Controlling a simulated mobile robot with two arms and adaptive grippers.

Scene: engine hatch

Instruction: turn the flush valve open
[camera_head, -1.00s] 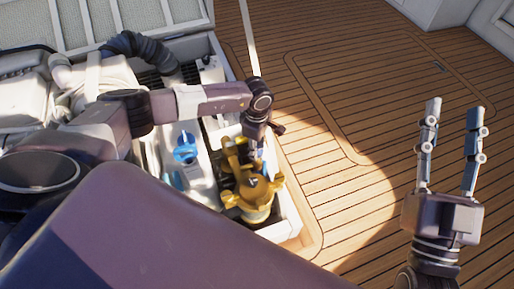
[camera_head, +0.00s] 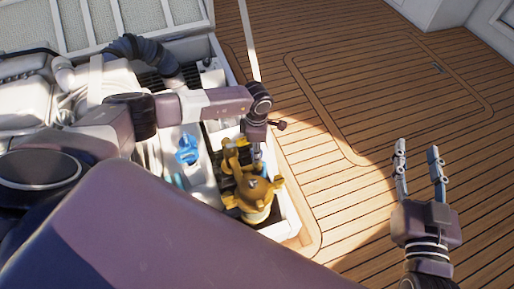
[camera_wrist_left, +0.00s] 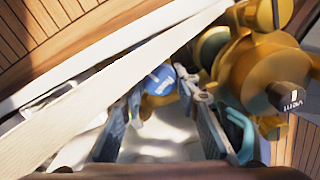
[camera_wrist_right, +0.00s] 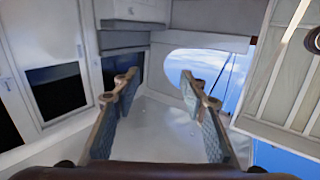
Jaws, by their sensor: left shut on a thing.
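A blue handle (camera_wrist_left: 160,80) on a brass fitting shows between the fingertips of my left gripper (camera_wrist_left: 160,88) in the left wrist view; it looks like the flush valve's handle. The fingers are shut on it. In the head view my left gripper (camera_head: 257,157) points down beside the brass strainer body (camera_head: 257,196), and the handle is mostly hidden there. The strainer body also shows close on the right in the left wrist view (camera_wrist_left: 255,75). My right gripper (camera_head: 419,166) is open and empty above the deck; its spread fingers also show in the right wrist view (camera_wrist_right: 160,88).
The open engine hatch (camera_head: 287,232) has a white rim around the machinery. Another blue part (camera_head: 187,150) sits left of the strainer, near a black corrugated hose (camera_head: 150,48). The wooden deck (camera_head: 350,100) to the right is clear.

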